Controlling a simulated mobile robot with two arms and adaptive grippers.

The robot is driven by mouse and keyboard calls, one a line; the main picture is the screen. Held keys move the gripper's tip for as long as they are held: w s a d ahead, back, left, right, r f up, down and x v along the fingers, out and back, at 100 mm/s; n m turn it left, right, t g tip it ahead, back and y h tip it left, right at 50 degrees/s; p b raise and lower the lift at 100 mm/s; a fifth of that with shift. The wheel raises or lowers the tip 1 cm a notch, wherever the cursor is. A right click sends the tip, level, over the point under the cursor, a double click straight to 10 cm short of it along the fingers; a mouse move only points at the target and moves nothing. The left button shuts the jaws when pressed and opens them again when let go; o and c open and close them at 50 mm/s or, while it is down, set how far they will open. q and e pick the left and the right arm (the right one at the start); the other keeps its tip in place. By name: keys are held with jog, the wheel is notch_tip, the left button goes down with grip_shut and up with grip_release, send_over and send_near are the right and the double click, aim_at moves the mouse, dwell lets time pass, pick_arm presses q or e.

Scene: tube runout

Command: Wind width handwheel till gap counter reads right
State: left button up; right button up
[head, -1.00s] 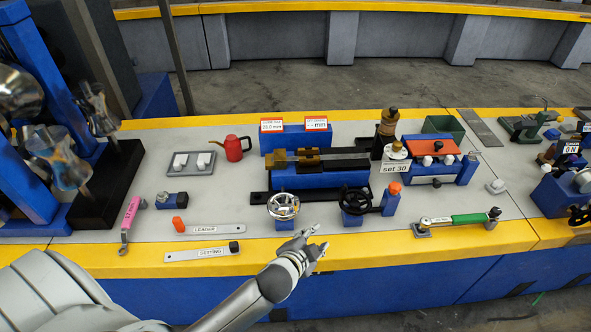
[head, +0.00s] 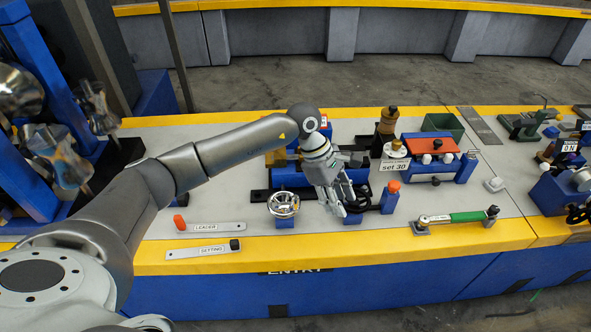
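My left gripper (head: 345,203) points down in the middle of the bench, at the black handwheel (head: 362,196), and covers much of it. Its fingers are close to the wheel's rim; I cannot tell whether they touch it or how far they are parted. A chrome handwheel (head: 284,204) stands to the left, clear of the gripper. I cannot tell which wheel sets the width. The blue guide block (head: 287,178) behind is partly hidden by my arm. The display box (head: 326,128) at the back is mostly covered, so no counter reading shows. My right gripper is out of view.
A "set 30" sign (head: 393,167) stands right of the gripper, near an orange-capped blue post (head: 392,196). A green-handled wrench (head: 466,217) lies at the front right. Strips marked LEADER (head: 206,227) and SETTING (head: 207,251) lie at the front left.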

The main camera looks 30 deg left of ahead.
aim_at(296, 197)
pick_arm(q)
jog(key=a+y, duration=0.1)
jog(key=a, duration=0.3)
jog(key=a+r+y, duration=0.1)
jog(key=a+y, duration=0.1)
jog(key=a, duration=0.2)
jog(key=w+a+r+y, duration=0.1)
jog(key=a+y, duration=0.1)
jog(key=a, duration=0.2)
jog(key=shift+r+m, duration=0.2)
jog(key=shift+m, duration=0.2)
jog(key=shift+a+f, duration=0.15)
jog(key=shift+f+b, duration=0.35)
jog(key=shift+f, duration=0.05)
notch_tip(296, 197, down, 9)
jog(key=b, duration=0.5)
jog(key=shift+r, duration=0.3)
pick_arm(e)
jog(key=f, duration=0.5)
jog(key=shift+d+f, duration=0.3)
pick_arm(q)
grip_shut()
